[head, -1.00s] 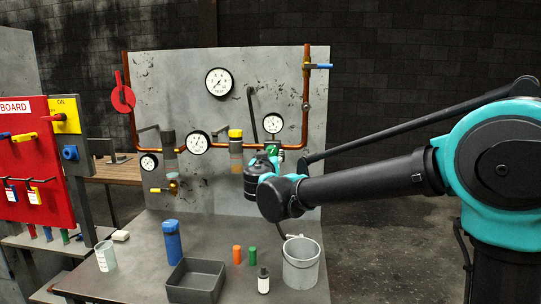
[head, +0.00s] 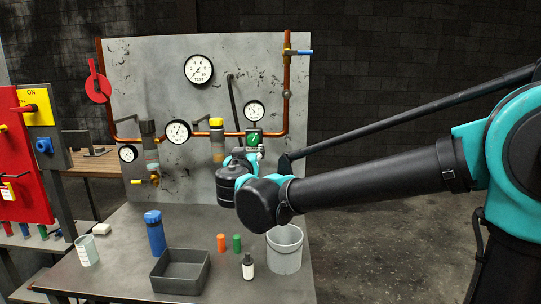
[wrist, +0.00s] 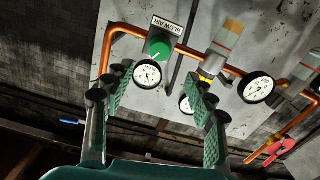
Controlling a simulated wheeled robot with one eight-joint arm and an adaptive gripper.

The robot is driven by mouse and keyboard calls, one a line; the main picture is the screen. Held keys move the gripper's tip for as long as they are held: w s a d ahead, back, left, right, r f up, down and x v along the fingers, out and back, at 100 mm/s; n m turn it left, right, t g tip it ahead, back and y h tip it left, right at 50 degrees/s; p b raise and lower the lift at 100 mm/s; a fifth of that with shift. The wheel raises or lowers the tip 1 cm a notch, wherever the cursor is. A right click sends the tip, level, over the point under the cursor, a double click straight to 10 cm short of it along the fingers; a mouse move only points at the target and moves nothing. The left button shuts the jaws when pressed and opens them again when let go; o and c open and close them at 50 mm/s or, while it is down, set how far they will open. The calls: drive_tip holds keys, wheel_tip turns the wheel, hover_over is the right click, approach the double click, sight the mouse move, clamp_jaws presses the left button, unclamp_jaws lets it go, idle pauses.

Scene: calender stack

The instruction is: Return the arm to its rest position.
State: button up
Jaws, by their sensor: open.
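My gripper (wrist: 157,105) is open in the wrist view, its two green-padded fingers apart with nothing between them. My fingers are largely hidden there behind the wrist, close to the green valve (head: 253,138). Contact with the panel cannot be told.
On the bench below stand a bucket (head: 285,250), a dark tray (head: 180,272), a blue bottle (head: 155,233) and small bottles. Floor right of the bench is open.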

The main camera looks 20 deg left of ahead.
drive_tip(key=shift+d, duration=0.1)
drive_tip(key=w+d+f+m+g+h, duration=0.1)
drive_tip(key=d+f+g+h, duration=0.1)
drive_tip(key=d+f, duration=0.65)
drive_tip(key=w+d+f+m+g+h, duration=0.1)
drive_tip(key=w+d+f+g+h, duration=0.2)
drive_tip(key=d, duration=1.1)
drive_tip(key=d+f+m+g+h, duration=0.1)
drive_tip(key=d+f+h, duration=0.1)
drive_tip(key=d+f, duration=0.7)
drive_tip(key=s+d+f+m+g, duration=0.1)
drive_tip(key=s+d+f+g, duration=0.2)
drive_tip(key=s+d+f, duration=0.3)
drive_tip(key=s+d+f+g, duration=0.2)
drive_tip(key=s+d+f, duration=0.1)
drive_tip(key=d, duration=0.6)
drive_tip(key=s+d+f+g+y, duration=0.1)
drive_tip(key=s+f+g+y, duration=0.1)
drive_tip(key=s+f, duration=0.5)
drive_tip(key=s+y, duration=0.1)
drive_tip(key=s, duration=0.3)
drive_tip(key=shift+d+f, duration=0.3)
drive_tip(key=shift+d, duration=0.1)
